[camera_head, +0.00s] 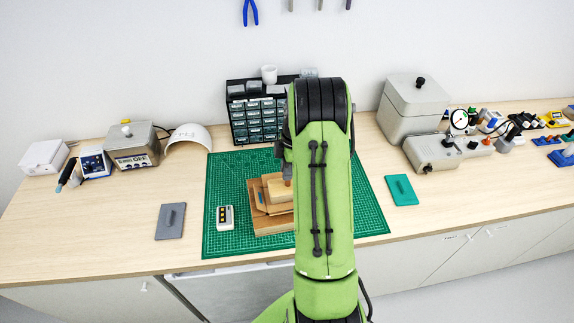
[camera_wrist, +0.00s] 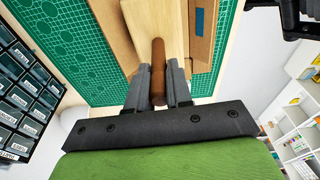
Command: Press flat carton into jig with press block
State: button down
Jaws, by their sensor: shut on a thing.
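The pale wooden press block (camera_head: 279,190) is over the wooden jig (camera_head: 268,226) on the green cutting mat; my arm hides their right side. The block also shows in the wrist view (camera_wrist: 160,22), with a brown upright handle (camera_wrist: 158,52). My gripper (camera_wrist: 158,74) is shut on this handle, one finger on each side. In the head view my gripper (camera_head: 287,172) is mostly hidden by the arm. Brown board with a blue patch (camera_wrist: 199,21), seemingly the carton, shows beside the block. I cannot tell whether the block touches the carton or how flat the carton lies.
A small white device with buttons (camera_head: 225,217) stands on the mat (camera_head: 222,172) left of the jig. A grey plate (camera_head: 171,221) and a green plate (camera_head: 401,190) lie beside the mat. A drawer cabinet (camera_head: 256,118) stands behind. The bench front is mostly clear.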

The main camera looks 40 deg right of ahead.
aim_at(286, 186)
jog(key=shift+s+a+f, duration=0.1)
jog(key=shift+s+f, duration=0.05)
jog(key=shift+f, duration=0.3)
jog(key=shift+f+b, duration=1.9)
jog(key=shift+f, duration=0.2)
jog(key=shift+s+f, duration=0.1)
dwell(0.3)
notch_tip(286, 186, up, 2)
jog(key=shift+p, duration=0.65)
jog(key=shift+r+p, duration=2.9)
jog(key=shift+r, duration=1.75)
jog(key=shift+f, duration=0.1)
